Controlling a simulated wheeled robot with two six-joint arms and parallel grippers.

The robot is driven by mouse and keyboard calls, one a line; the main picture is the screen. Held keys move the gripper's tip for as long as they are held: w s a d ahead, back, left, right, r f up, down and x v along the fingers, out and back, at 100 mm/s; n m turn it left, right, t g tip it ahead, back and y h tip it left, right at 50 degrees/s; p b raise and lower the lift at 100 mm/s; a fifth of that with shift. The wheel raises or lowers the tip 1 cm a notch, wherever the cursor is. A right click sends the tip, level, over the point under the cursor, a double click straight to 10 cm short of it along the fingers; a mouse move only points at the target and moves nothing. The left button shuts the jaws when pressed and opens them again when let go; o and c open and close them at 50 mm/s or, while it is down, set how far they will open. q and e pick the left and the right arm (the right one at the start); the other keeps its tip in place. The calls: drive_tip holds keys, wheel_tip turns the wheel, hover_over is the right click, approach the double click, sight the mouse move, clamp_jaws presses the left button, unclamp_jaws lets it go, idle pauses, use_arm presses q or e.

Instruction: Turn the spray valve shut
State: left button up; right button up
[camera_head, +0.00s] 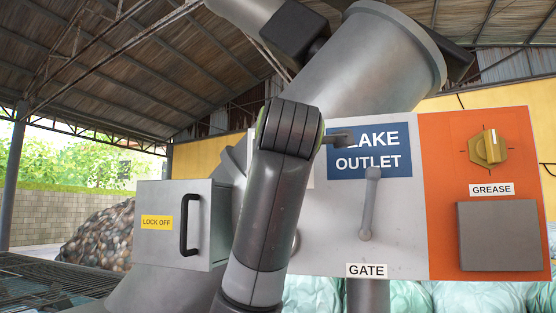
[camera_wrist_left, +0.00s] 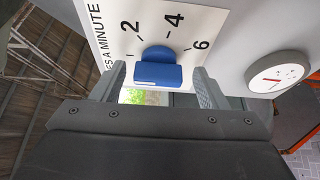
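A blue knob (camera_wrist_left: 158,74) with a raised bar sits on a white dial plate (camera_wrist_left: 118,30) in the left wrist view. The plate reads 2, 4, 6 and "ES A MINUTE"; no word "spray" shows, and I cannot tell the setting. My left gripper (camera_wrist_left: 159,84) is open, with one finger on each side of the knob's bar and a narrow gap at each side. In the head view my arm stands in front of the panel, and neither the blue knob nor the left gripper can be made out. My right gripper is in neither view.
To the right are a yellow GREASE knob (camera_head: 488,148) and a grey plate (camera_head: 500,235). A LOCK OFF box (camera_head: 160,220) juts out at left. A round gauge (camera_wrist_left: 278,74) is near the dial.

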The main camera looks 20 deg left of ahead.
use_arm(q)
drive_tip(key=shift+s, duration=0.1)
drive_tip(key=b+v, duration=0.5)
drive_tip(key=v, duration=0.7)
drive_tip(key=shift+d, duration=0.1)
idle(0.4)
